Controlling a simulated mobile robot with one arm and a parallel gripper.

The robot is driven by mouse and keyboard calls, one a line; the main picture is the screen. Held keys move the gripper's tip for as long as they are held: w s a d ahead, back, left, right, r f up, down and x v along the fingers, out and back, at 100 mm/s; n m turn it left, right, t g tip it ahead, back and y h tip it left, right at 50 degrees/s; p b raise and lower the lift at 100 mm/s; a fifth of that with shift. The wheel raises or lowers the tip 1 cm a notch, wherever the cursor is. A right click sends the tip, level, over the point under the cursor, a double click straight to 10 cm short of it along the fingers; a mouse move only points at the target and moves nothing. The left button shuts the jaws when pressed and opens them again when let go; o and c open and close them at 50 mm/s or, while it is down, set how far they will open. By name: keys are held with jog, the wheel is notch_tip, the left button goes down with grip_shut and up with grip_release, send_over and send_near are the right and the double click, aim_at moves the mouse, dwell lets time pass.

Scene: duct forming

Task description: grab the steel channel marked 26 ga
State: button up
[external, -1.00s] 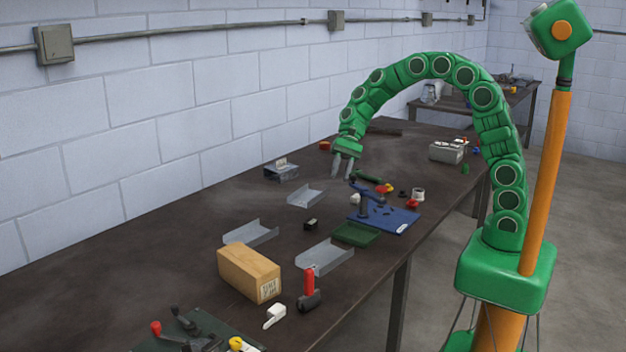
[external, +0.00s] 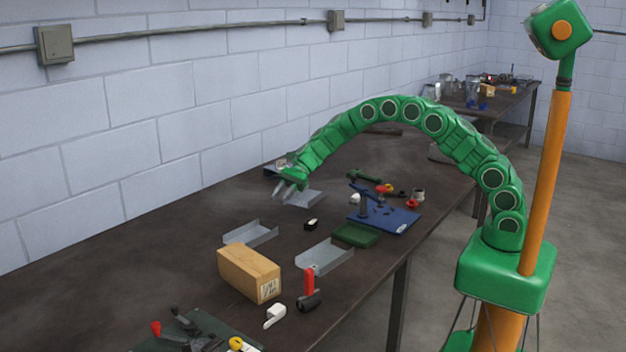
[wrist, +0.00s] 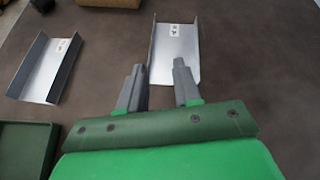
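My gripper (external: 281,195) is open and empty above the table, pointing down and toward the lower left. Its two fingers stand apart in the wrist view (wrist: 159,66). A grey steel channel (wrist: 174,52) with a small white label lies just beyond the fingertips there; in the external view this appears to be the middle channel (external: 250,234). A second labelled channel (wrist: 44,70) lies to the left in the wrist view, apparently the front one (external: 325,258). A third channel (external: 306,197) is partly hidden behind my gripper. The label markings are too small to read.
A wooden block (external: 249,272) stands near the middle and front channels. A green tray (external: 356,234) and a blue plate with a tool (external: 392,219) are to the right. The wall runs along the table's far side.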

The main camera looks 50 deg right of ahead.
aim_at(251, 223)
jog(key=w+f+m, duration=0.1)
jog(key=w+f, duration=0.1)
jog(key=w+a+f+m, duration=0.1)
jog(key=w+f, duration=0.1)
jog(key=w+f+m+t+y, duration=0.1)
jog(key=w+f, duration=0.1)
jog(key=shift+a, duration=0.4)
jog(key=shift+w+x, duration=0.2)
jog(key=shift+x, duration=1.75)
jog(key=shift+w+x, duration=0.2)
jog(key=shift+x, duration=1.7)
jog(key=shift+f, duration=0.1)
grip_shut()
